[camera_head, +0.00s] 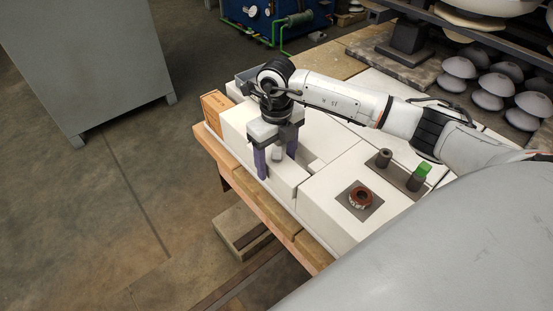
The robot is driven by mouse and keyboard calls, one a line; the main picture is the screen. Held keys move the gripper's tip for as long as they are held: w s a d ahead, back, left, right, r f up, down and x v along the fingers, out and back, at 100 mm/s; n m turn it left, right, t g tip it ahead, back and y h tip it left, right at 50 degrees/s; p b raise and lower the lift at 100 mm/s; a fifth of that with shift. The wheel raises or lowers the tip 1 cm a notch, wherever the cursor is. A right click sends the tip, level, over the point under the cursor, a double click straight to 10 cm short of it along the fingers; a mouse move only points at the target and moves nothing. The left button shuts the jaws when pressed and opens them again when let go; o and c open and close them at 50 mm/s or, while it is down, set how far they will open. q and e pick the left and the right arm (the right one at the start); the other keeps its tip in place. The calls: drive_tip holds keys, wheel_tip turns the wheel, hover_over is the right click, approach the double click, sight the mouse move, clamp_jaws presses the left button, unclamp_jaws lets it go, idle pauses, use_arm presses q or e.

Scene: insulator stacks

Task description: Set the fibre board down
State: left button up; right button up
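My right gripper (277,160) points down over the left part of the bench, with its two purple fingers spread apart. Its fingers stand at either side of a white, board-like block (283,182), which looks like the fibre board. The near finger is at the block's front side and the far one is by a narrow gap behind it. The block lies level among other white blocks. I cannot tell whether the fingers touch it or whether it bears on what is under it. The gripper's body hides part of its top. My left gripper is out of view.
A larger white block (325,205) carries a grey square plate with a brown ring (360,197). Behind it, a dark strip holds a grey cylinder and a green-topped one (422,170). An orange-brown brick (216,108) sits at the left end. Grey insulators (493,90) stand at the right.

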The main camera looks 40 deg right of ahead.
wheel_tip(320, 180, up, 12)
drive_tip(key=shift+r, duration=0.15)
idle(0.5)
